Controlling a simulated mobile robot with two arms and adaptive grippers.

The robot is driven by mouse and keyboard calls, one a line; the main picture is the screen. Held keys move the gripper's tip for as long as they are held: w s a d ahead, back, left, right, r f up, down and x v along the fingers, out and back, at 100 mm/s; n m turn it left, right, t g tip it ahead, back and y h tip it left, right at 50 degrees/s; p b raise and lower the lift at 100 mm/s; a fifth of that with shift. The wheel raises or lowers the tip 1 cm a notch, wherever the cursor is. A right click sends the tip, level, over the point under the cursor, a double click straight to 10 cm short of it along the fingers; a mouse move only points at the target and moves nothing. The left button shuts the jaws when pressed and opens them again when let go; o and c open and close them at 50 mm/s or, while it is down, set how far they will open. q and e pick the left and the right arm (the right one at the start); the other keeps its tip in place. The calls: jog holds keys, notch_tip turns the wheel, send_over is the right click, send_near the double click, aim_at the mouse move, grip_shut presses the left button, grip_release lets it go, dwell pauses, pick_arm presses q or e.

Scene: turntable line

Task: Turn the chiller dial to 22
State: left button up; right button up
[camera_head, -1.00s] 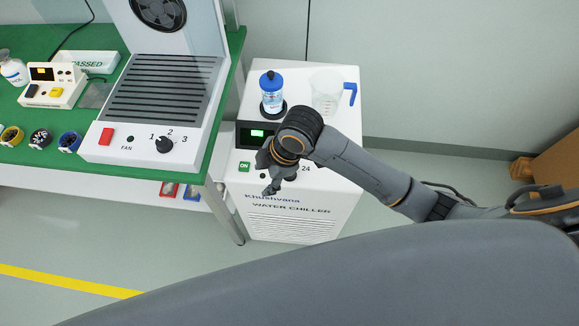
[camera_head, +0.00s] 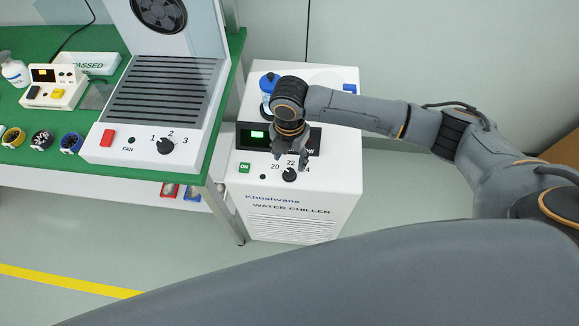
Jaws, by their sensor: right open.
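The white water chiller (camera_head: 285,208) stands right of the green bench. Its small black dial (camera_head: 289,175) is on the front control strip, with the marks 20, 22 and 24 around it. I cannot tell which mark it points to. My right gripper (camera_head: 291,158) is open, fingers downward, just behind the dial in the picture and close to the mark 22. No contact with the dial shows. The chiller's green display (camera_head: 257,134) is lit, and its green ON button (camera_head: 244,168) is at the left. My left gripper is not in view.
Floor to the right is clear.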

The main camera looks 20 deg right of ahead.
aim_at(290, 172)
notch_tip(290, 172, down, 7)
jog(key=shift+r, duration=0.1)
dwell(0.3)
grip_shut()
jog(key=shift+p, duration=0.3)
